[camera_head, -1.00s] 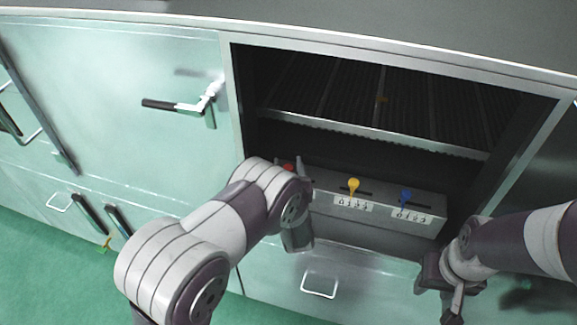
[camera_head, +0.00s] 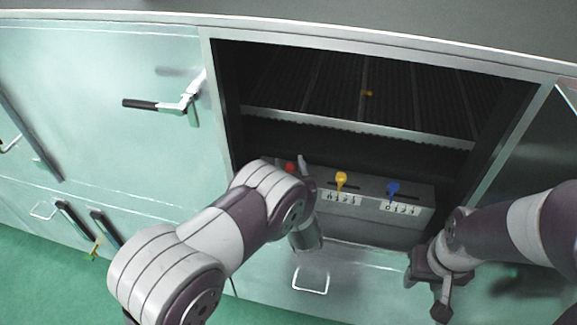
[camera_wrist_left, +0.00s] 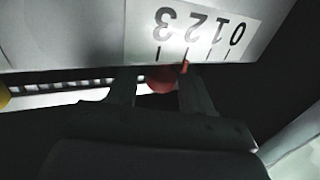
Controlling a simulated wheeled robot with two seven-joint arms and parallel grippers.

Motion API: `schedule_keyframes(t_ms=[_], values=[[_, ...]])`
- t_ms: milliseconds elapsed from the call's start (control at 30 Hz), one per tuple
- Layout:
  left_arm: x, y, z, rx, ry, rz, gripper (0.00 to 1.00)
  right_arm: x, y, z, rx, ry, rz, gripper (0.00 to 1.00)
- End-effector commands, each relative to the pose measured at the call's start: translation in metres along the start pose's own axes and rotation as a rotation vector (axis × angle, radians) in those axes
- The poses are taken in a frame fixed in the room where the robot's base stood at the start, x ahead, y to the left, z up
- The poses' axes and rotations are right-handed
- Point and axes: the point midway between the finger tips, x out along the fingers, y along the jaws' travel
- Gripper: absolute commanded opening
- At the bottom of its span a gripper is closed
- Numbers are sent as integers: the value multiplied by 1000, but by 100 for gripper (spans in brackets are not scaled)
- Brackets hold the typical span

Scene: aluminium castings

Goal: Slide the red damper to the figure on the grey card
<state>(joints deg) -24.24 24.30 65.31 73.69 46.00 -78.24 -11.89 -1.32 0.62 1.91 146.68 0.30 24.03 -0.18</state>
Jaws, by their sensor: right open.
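The red damper (camera_head: 290,167) is a small red knob at the left end of the grey slotted box, partly hidden by my left arm in the head view. In the left wrist view the red damper (camera_wrist_left: 162,79) sits between the two fingers of my left gripper (camera_wrist_left: 157,88), close to the right-hand finger, with a gap on the left. Its pointer is near the 2 mark on an upside-down 0–3 scale (camera_wrist_left: 200,35). My right gripper (camera_head: 436,285) is open and empty in front of the cabinet. I see no grey card with a figure.
A yellow damper (camera_head: 341,179) and a blue damper (camera_head: 393,188) stand further right on the same box (camera_head: 365,209), above scale labels. The box is inside an open cabinet bay under a ribbed shelf (camera_head: 350,125). A black-and-silver handle (camera_head: 165,105) juts out at left.

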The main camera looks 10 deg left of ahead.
Motion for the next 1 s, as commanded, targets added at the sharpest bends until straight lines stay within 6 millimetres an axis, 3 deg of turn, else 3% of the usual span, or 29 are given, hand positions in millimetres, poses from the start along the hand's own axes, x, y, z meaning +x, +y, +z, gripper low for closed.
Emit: schedule_keyframes(t_ms=[233, 367, 800, 1000], values=[[-1, 0, 0, 0, 0, 0, 50, 0, 0, 0, 0, 0, 0, 43], [-11, 1, 1, 2, 0, 3, 50, 2, 0, 0, 0, 0, 0, 43], [-108, 2, 1, 1, 0, 5, 50, 15, 0, 2, 0, 0, 0, 43], [-126, 1, 0, 1, 0, 1, 50, 16, 0, 2, 0, 0, 0, 43]])
